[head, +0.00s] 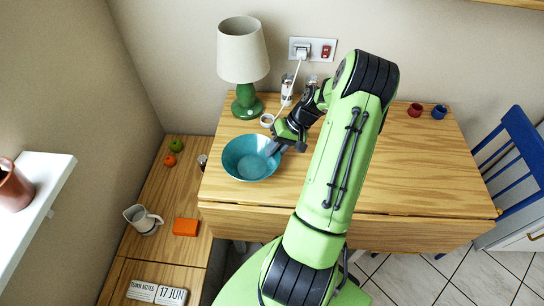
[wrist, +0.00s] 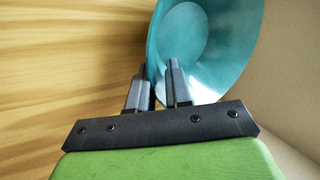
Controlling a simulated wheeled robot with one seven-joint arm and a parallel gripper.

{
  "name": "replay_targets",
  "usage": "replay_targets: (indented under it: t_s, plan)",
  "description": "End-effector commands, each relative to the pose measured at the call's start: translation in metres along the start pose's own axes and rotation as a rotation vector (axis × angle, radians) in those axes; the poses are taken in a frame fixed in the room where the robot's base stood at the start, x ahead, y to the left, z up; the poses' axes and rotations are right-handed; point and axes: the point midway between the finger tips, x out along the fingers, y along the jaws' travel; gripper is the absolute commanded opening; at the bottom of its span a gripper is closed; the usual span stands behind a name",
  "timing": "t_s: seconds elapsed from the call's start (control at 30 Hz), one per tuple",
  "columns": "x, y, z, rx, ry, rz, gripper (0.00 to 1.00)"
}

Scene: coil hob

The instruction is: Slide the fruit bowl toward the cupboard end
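The fruit bowl is a teal, wide-rimmed, empty bowl (head: 243,168) near the left end of the wooden table (head: 405,180) in the head view. It also fills the upper right of the wrist view (wrist: 215,55). My gripper (head: 277,148) is at the bowl's right rim. In the wrist view my gripper's two dark fingers (wrist: 160,85) are close together, one inside the bowl and one outside, with the bowl wall in the narrow gap between them. The gripper looks shut on the rim. My forearm hides part of the table's middle.
A green lamp (head: 247,103) stands behind the bowl, with a small white cup (head: 267,120) between. Red (head: 415,110) and blue (head: 439,111) cups stand at the back right. A blue chair (head: 505,155) is beyond the right end. A lower bench (head: 150,245) lies left. The table's right half is mostly clear.

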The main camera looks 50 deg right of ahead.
Motion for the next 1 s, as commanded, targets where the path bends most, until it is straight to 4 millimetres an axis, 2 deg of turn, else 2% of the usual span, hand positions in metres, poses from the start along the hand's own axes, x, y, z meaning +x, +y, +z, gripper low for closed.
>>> replay_targets:
  t_s: [0.03,0.17,0.47,0.6,1.0]
  plan:
    - [0.009,0.001,0.000,-0.001,-0.002,-0.002,0.19]
    - [0.019,0.000,0.000,0.000,-0.001,-0.001,0.19]
    - [0.020,0.000,0.000,0.000,0.000,0.000,0.19]
    - [0.020,0.000,0.000,0.000,0.001,0.000,0.00]
    - [0.021,-0.001,-0.001,0.000,0.001,0.001,0.00]
